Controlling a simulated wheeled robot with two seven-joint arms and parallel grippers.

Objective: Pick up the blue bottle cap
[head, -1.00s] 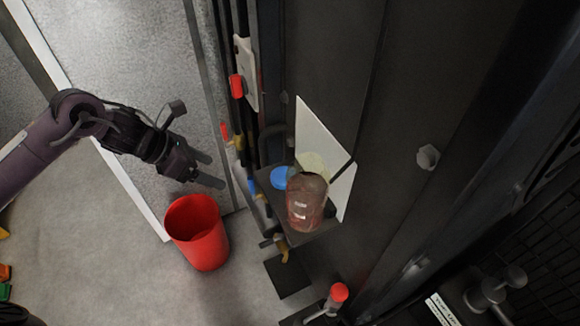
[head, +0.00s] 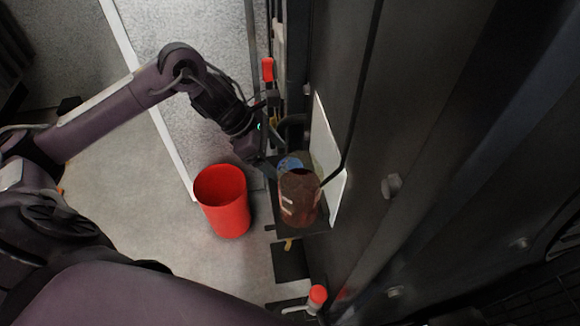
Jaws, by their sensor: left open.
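The blue bottle cap (head: 289,163) lies on a small dark shelf (head: 283,219) on the machine's side, just behind a brown-red bottle (head: 299,197) that partly covers it. My left gripper (head: 268,164) is open, with its fingers pointing down beside the cap's left edge. Whether a finger touches the cap, I cannot tell. My right gripper is not in view.
A red bucket (head: 222,202) stands on the floor left of the shelf. A pale panel (head: 329,150) stands behind the bottle. A dark machine wall fills the right side. A red-topped valve (head: 318,295) sticks out below. The floor left of the bucket is clear.

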